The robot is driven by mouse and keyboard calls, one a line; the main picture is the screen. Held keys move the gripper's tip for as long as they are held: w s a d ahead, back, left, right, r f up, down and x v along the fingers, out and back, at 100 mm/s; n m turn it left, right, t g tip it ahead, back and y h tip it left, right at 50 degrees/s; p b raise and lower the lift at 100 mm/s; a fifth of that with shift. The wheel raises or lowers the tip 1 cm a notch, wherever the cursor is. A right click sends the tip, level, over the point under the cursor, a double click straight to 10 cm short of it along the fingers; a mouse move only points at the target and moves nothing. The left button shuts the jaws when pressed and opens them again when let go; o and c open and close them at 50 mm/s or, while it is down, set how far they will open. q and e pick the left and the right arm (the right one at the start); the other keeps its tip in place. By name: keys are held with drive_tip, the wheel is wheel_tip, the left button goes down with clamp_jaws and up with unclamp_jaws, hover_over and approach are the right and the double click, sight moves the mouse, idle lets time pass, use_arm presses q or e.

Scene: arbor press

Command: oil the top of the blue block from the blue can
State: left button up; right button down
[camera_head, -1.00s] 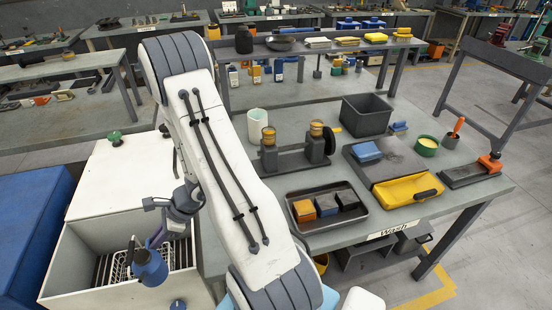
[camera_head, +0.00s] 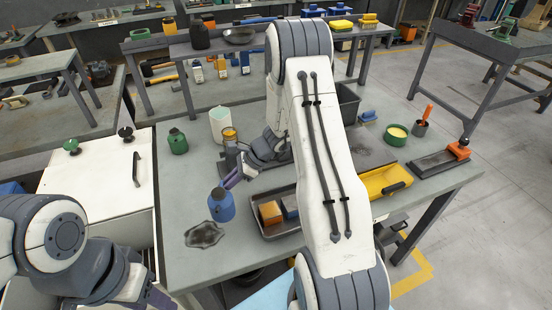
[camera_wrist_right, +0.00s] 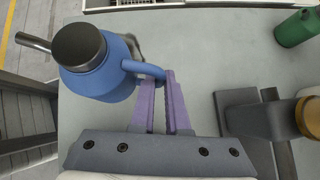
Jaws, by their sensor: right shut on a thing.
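The blue can (camera_head: 221,207) has a dark top and is at the left of the tray in the head view. In the right wrist view the blue can (camera_wrist_right: 103,75) shows its side handle and a metal spout pointing left. My right gripper (camera_head: 231,181) is shut on that handle, its purple fingers (camera_wrist_right: 162,88) around it. I cannot tell whether the can touches the table. The blue block (camera_head: 290,206) sits in the dark tray (camera_head: 282,232) beside an orange block (camera_head: 269,213), partly hidden by my right arm.
A green can (camera_head: 178,142), a pale cup (camera_head: 219,124) and a grey fixture stand behind. A yellow item (camera_head: 385,182) and a green bowl (camera_head: 396,136) are right of my arm. A white cabinet (camera_head: 98,178) stands left.

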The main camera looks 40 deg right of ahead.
drive_tip(key=d+r+n+g+p, duration=0.1)
drive_tip(key=d+n+g, duration=0.5)
drive_tip(key=d, duration=0.8)
drive_tip(key=n+p, duration=0.1)
drive_tip(key=n, duration=0.1)
drive_tip(key=shift+w+d+r+n+g+p, duration=0.2)
drive_tip(key=shift+w+d+n+g+p, duration=0.1)
drive_tip(key=shift+d+p, duration=0.1)
wheel_tip(320, 180, down, 3)
drive_tip(key=shift+m+y+b, duration=0.3)
drive_tip(key=shift+m+b, duration=0.2)
drive_tip(key=shift+b, duration=0.3)
drive_tip(key=r+t, duration=0.1)
drive_tip(key=r+n+t+p, duration=0.1)
drive_tip(key=r+t, duration=0.1)
drive_tip(key=r+n+t+p, duration=0.1)
drive_tip(key=r, duration=0.1)
drive_tip(key=shift+w+r+t+y, duration=0.1)
drive_tip(key=shift+w+t+y, duration=0.2)
drive_tip(key=shift+w+y, duration=0.1)
